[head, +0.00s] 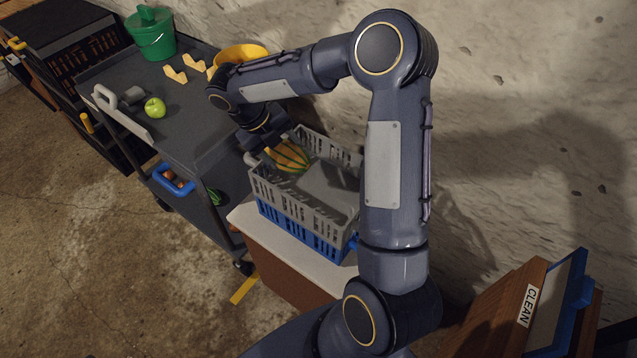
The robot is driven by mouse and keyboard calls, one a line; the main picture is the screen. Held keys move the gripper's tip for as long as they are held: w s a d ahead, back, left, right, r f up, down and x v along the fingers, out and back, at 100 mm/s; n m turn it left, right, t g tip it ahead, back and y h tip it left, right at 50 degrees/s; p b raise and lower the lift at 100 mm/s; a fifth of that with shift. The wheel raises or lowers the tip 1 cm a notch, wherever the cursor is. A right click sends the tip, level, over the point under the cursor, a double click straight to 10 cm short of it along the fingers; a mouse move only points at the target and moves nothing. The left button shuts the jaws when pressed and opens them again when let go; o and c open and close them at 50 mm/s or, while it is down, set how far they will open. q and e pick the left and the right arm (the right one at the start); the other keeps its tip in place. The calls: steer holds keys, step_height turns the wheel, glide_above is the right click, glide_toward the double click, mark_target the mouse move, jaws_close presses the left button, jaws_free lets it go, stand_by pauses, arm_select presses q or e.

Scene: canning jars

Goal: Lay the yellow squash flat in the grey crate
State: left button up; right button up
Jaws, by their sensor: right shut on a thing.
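The yellow squash (291,157), with green stripes, shows at the far left end of the grey crate (283,198), within its rim. My right gripper (268,148) reaches down over that end and is shut on the squash. The arm and gripper hide part of the squash, so I cannot tell whether it touches the crate floor. My left gripper is not in view.
The grey crate sits on a blue crate (300,232) on a pale-topped stand (248,222). A dark cart (190,120) to the left carries a green bucket (152,38), a green apple (155,107) and a yellow bowl (238,53). A wall stands behind.

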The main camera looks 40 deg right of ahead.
glide_toward(326, 192)
steer(key=shift+s+d+f, duration=0.15)
steer(key=shift+d+f, duration=0.05)
steer(key=shift+d, duration=0.2)
steer(key=shift+s+d+f, duration=0.15)
steer(key=shift+d+f, duration=0.05)
steer(key=shift+d, duration=0.2)
steer(key=shift+d+f+b, duration=0.1)
steer(key=shift+f+b, duration=0.3)
steer(key=shift+f, duration=1.15)
steer(key=shift+s, duration=0.1)
steer(key=shift+f, duration=0.15)
steer(key=o, duration=0.7)
steer(key=shift+o, duration=0.2)
